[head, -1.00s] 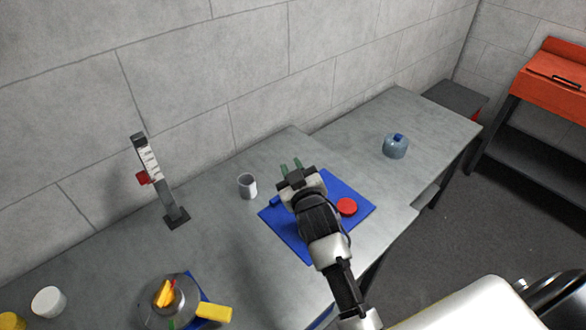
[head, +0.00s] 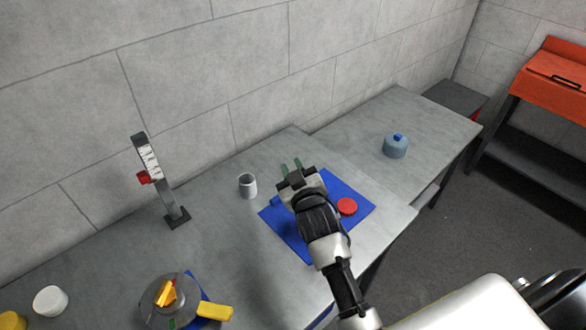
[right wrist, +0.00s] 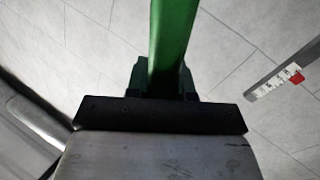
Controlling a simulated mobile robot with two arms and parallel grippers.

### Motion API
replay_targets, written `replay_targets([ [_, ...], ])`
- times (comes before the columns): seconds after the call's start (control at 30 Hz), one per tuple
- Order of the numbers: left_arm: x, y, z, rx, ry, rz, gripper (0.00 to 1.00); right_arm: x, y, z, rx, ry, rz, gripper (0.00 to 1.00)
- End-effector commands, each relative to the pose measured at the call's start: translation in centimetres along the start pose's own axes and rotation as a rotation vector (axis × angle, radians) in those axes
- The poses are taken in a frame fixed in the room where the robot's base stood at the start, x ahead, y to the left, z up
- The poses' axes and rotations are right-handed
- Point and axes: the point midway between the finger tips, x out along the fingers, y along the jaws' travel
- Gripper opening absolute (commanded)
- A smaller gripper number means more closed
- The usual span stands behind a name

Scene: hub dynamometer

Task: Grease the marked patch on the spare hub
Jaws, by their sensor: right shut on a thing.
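My right gripper (head: 291,169) is over the blue mat (head: 350,188), at its back left edge. It is shut on a green bar-like thing (right wrist: 174,40), which shows between the fingers in the right wrist view; its far end is cut off there. A round grey, disc-like piece (head: 153,290) with yellow parts on it stands at the lower left of the head view, far from the gripper. It may be the spare hub. I cannot make out a marked patch. My left gripper is not in view.
A grey cup (head: 248,187) stands left of the mat. A red round thing (head: 347,206) lies on the mat. A post with a scale (head: 157,175) stands near the wall. A yellow block (head: 214,312) is beside the disc. A blue-grey jug (head: 396,147) stands at the right.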

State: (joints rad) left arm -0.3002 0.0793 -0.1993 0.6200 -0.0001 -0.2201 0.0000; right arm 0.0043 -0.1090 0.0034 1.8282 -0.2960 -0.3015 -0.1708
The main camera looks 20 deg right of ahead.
Motion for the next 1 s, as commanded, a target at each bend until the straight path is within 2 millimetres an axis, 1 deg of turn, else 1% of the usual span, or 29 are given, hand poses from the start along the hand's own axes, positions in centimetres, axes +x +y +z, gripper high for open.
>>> replay_targets([
  [0.8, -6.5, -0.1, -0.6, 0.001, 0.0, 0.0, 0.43, -0.2, 2.3, -6.2, 0.0, 0.0, 0.0, 0.0],
  [0.9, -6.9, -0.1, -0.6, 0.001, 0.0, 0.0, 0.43, -0.3, 2.4, -6.6, 0.0, 0.0, 0.0, 0.0],
  [1.0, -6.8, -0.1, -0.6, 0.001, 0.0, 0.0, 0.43, -0.3, 2.4, -6.5, 0.0, 0.0, 0.0, 0.0],
])
